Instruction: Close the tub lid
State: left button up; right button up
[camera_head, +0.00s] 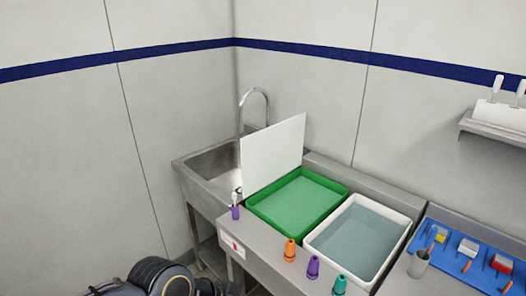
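The green tub (328,218) sits in the steel counter, with a green inside. Its white lid (275,152) seems to be the flat panel standing upright along the tub's left side, open. The lid's lower edge meets the tub's left rim. A white tub (401,224) with greyish-blue contents sits just right of the green one, with no lid seen on it. Dark rounded parts of my own arm show at the bottom left edge, well short of the tub and lid. No gripper fingertips show for either arm.
A steel sink (215,165) with a curved tap (257,92) lies left of the lid. A small purple bottle (235,212) stands near the lid's front. A blue tool tray (452,279) lies right.

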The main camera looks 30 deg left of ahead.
aim_at(271, 153)
jog(key=j+z, duration=0.2)
jog(key=j, duration=0.55)
jog(key=j+z, duration=0.15)
jog(key=j, duration=0.6)
jog(key=j+z, duration=0.2)
jog(key=j, duration=0.6)
jog(key=k+j+z, duration=0.15)
jog(key=j, duration=0.6)
jog(key=i+j, duration=0.1)
jog(key=j, duration=0.25)
jog(key=i+j+z, duration=0.1)
jog(key=j, duration=0.2)
jog(key=i+j, duration=0.15)
jog(key=j, duration=0.2)
jog(key=i+j+z, duration=0.1)
jog(key=j, duration=0.25)
